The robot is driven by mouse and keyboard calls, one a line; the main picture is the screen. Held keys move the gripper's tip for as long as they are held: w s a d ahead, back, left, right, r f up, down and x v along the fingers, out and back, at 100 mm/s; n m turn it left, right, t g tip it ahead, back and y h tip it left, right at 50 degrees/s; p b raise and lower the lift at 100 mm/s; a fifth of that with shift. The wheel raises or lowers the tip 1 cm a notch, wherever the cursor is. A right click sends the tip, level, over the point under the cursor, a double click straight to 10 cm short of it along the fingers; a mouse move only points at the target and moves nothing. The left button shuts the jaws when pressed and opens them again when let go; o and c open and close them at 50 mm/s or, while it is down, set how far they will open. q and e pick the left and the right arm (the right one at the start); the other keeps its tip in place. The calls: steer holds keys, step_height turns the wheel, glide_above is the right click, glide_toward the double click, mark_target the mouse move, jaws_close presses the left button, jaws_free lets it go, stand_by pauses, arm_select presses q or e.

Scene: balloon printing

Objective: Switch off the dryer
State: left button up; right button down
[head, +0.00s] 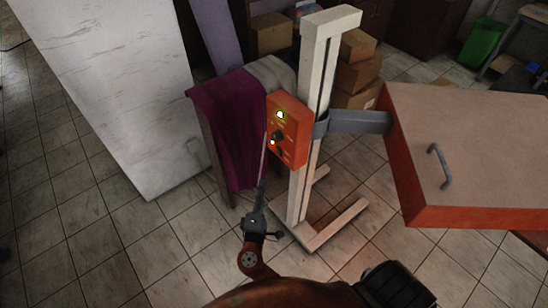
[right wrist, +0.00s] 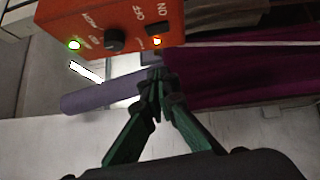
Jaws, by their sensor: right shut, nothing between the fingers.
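The dryer's orange control box (head: 287,130) is mounted on a white upright stand (head: 318,90). In the right wrist view the box (right wrist: 60,15) fills the top. My right gripper (head: 262,185) is just below and left of the box. In the right wrist view its fingertips (right wrist: 157,75) are shut together and empty, just under the box's edge near the orange light. Whether they touch it cannot be told. My left gripper is out of view.
A large flat orange-sided panel (head: 475,150) with a grey handle (head: 438,166) extends right from the stand on a grey arm (head: 358,122). A purple cloth (head: 232,125) hangs behind the box. A white marbled block (head: 105,80) stands left. Cardboard boxes (head: 360,75) are behind.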

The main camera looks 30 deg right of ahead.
mark_target(279, 152)
steer(key=shift+r, duration=0.25)
steer(key=s+d+p+x, duration=0.1)
steer(key=s+d+x, duration=0.1)
steer(key=x, duration=1)
steer(key=shift+w+d+r, duration=0.2)
steer(key=shift+w+d, duration=0.15)
steer(key=shift+a, duration=0.1)
